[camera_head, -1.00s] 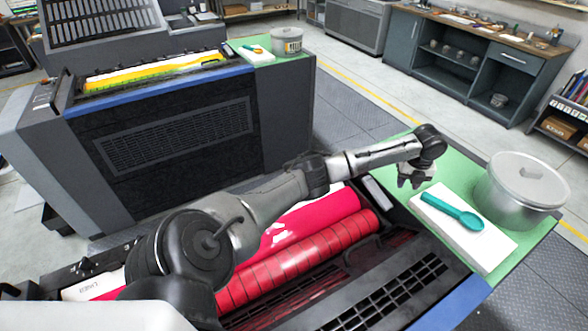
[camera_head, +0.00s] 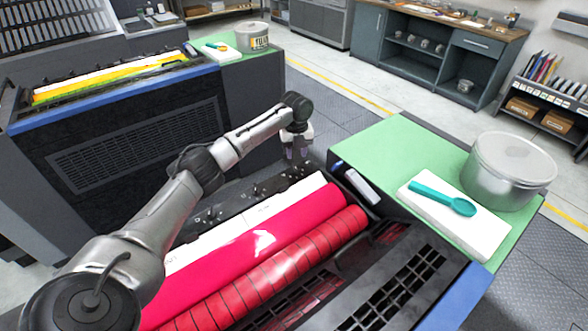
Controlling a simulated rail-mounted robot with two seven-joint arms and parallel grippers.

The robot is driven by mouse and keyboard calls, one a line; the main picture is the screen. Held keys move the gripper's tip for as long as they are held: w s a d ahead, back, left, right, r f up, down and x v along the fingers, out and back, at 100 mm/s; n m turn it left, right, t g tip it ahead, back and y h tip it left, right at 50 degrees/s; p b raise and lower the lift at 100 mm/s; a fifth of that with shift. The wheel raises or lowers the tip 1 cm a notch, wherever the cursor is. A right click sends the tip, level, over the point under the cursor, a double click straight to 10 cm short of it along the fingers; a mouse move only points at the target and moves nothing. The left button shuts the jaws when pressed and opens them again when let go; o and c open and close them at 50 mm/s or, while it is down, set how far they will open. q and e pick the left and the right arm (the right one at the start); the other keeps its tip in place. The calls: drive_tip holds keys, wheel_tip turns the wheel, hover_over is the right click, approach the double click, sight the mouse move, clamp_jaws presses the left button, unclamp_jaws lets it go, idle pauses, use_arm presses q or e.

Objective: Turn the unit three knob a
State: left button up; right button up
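The near ink unit holds a magenta ink roller (camera_head: 262,240) and a segmented red roller (camera_head: 275,272). A dark strip with a row of small black knobs (camera_head: 257,190) runs along its far side, behind a pale plate (camera_head: 215,242). I cannot read which knob is marked a. My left gripper (camera_head: 297,154) points down above the far right end of this knob strip and appears apart from it. Its fingers are small and seen nearly edge-on, so their gap is unclear. I see nothing held. My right gripper is not in view.
A green side table (camera_head: 395,150) at the right bears a white board (camera_head: 488,240) with a teal scoop (camera_head: 445,198), and a lidded metal pot (camera_head: 508,170). Another unit with a yellow roller (camera_head: 110,75) stands behind at the left. Floor shows between the units.

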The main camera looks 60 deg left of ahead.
sight(296, 169)
use_arm(q)
wheel_tip(296, 169, down, 8)
drive_tip(key=shift+r, duration=0.15)
idle(0.3)
drive_tip(key=shift+c, duration=0.4)
clamp_jaws()
